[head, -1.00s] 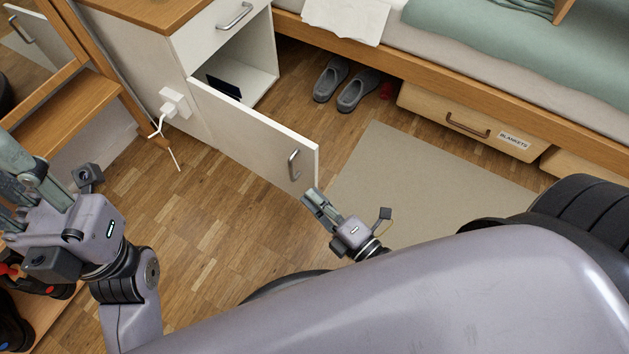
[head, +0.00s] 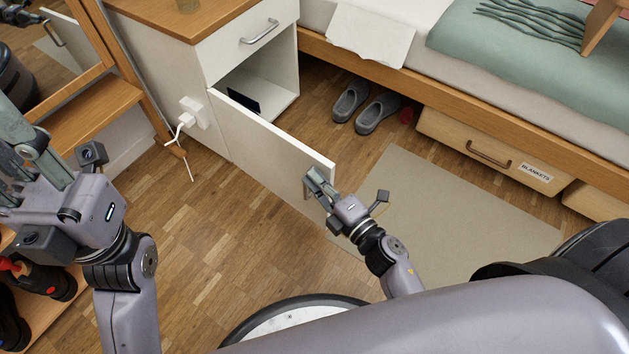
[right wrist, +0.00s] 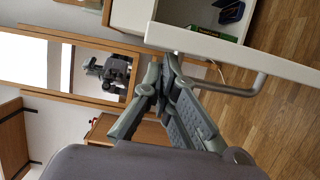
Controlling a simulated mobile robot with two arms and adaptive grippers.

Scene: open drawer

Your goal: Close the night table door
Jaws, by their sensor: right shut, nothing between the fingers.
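The white night table door (head: 265,130) stands open, swung out from the lower compartment of the night table (head: 210,75). Its metal handle (right wrist: 243,88) shows in the right wrist view; in the head view it is mostly hidden behind my right gripper. My right gripper (head: 314,182) is shut and empty, at the door's free edge and close beside the handle; I cannot tell whether it touches. Its fingers also show in the right wrist view (right wrist: 162,72). My left gripper (head: 22,150) is at the left edge, away from the door, with its fingertips partly cut off.
A dark object (head: 243,100) lies inside the open compartment. A white plug (head: 194,113) with a cable is on the night table's side. Grey slippers (head: 375,112), a bed with a blankets drawer (head: 490,150) and a beige rug (head: 430,200) lie to the right. Wooden floor is clear around the door.

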